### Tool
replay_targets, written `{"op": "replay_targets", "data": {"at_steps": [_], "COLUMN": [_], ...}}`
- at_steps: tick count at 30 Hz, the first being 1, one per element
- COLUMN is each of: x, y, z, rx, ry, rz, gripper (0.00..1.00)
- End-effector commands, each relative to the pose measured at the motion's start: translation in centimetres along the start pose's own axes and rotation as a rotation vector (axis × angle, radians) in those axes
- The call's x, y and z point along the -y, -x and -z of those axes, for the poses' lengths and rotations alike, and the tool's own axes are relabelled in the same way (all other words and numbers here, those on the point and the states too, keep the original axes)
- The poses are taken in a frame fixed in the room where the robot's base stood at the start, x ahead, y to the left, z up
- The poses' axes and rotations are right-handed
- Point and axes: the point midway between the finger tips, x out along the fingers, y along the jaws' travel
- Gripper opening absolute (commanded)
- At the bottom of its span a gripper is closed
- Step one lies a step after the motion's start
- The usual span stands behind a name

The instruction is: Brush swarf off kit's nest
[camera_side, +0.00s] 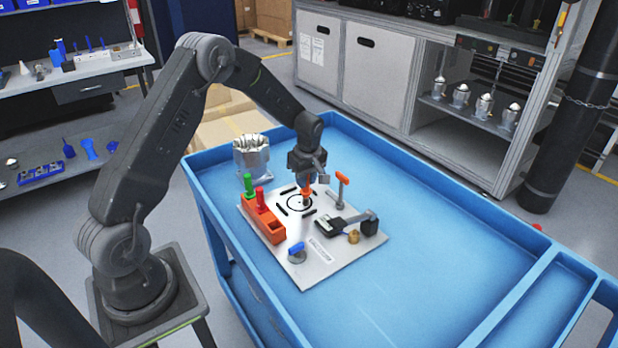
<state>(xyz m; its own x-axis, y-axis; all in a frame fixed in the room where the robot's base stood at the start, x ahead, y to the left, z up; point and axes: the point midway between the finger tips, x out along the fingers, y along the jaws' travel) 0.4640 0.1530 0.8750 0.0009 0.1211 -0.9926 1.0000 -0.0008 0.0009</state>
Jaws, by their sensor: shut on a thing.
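A white plate (318,273) lies on the blue cart, with a black ring mark (291,207) and short dark bars around it. The ring may be the nest. My gripper (306,182) is above the ring, shut on a small orange-handled tool (306,189) that points down. The tool's lower end is at or just above the ring; contact cannot be told. It may be the brush, but its bristles are too small to make out. Swarf cannot be made out at this size. A silvery machined housing (252,158) stands behind the plate at the left.
An orange holder (266,224) with green and red handles stands on the plate's left. An orange-topped post (341,186), a dark clamp-like device (345,228), a brass piece (353,237) and a blue-handled piece (297,250) surround the ring. The cart's right (440,230) is clear.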

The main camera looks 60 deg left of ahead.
Motion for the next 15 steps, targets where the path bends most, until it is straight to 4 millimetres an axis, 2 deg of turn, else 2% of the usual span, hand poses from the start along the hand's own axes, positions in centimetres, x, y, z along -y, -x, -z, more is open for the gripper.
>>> {"op": "replay_targets", "data": {"at_steps": [15], "x": [0.0], "y": [-0.6], "z": [4.8], "rx": [0.000], "ry": [0.002], "rz": [0.001], "gripper": [0.00]}}
